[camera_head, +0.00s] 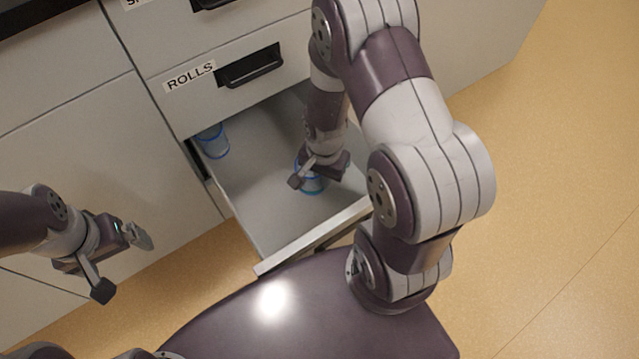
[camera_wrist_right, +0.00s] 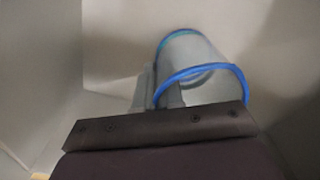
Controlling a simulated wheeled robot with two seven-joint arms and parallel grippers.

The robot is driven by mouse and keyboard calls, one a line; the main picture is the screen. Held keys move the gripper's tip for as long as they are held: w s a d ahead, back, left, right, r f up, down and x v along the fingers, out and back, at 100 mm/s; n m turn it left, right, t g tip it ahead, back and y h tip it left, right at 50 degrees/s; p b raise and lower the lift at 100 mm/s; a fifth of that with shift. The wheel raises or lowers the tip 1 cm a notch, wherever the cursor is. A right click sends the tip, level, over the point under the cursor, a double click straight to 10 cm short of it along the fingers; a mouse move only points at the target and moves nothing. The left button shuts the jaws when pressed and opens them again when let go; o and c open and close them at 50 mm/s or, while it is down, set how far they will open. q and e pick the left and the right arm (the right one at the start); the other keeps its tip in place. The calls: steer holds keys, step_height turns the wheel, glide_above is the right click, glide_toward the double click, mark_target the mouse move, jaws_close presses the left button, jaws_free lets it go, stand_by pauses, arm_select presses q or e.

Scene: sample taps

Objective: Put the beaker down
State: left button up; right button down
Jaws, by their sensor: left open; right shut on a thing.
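The beaker (camera_head: 312,184) is clear with blue rims and is inside the open drawer (camera_head: 262,205), towards its right side in the head view. My right gripper (camera_head: 309,168) reaches down into the drawer and is shut on the beaker's wall. In the right wrist view the beaker (camera_wrist_right: 208,78) shows its blue rim close to the gripper, with the fingers (camera_wrist_right: 158,92) at its left side. I cannot tell whether its base touches the drawer floor. My left gripper (camera_head: 124,262) is open and empty, left of the drawer.
A second blue-rimmed beaker (camera_head: 213,141) stands in the drawer's back left corner. A closed drawer labelled ROLLS (camera_head: 205,95) is just above, with a black handle (camera_head: 249,67). The drawer's middle and front floor is clear.

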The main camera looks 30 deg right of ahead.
step_height(320, 180, down, 3)
steer(key=shift+r+b, duration=0.2)
steer(key=shift+b, duration=0.2)
arm_select(q)
steer(key=shift+f, duration=0.75)
arm_select(e)
steer(key=shift+r, duration=0.1)
steer(key=c, duration=1.3)
jaws_free()
steer(key=shift+o, duration=0.2)
arm_select(q)
step_height(320, 180, up, 7)
steer(key=p, duration=0.7)
steer(key=shift+p, duration=0.3)
arm_select(e)
steer(key=s+a+r+n, duration=0.1)
steer(key=r+n, duration=0.4)
steer(key=r, duration=0.6)
steer(key=s+a+r+n+t, duration=0.1)
steer(key=a+r+n, duration=0.2)
steer(key=r+n, duration=0.3)
step_height(320, 180, up, 6)
steer(key=shift+s+a+f, duration=0.15)
steer(key=shift+s+f, duration=0.05)
steer(key=shift+f, duration=0.05)
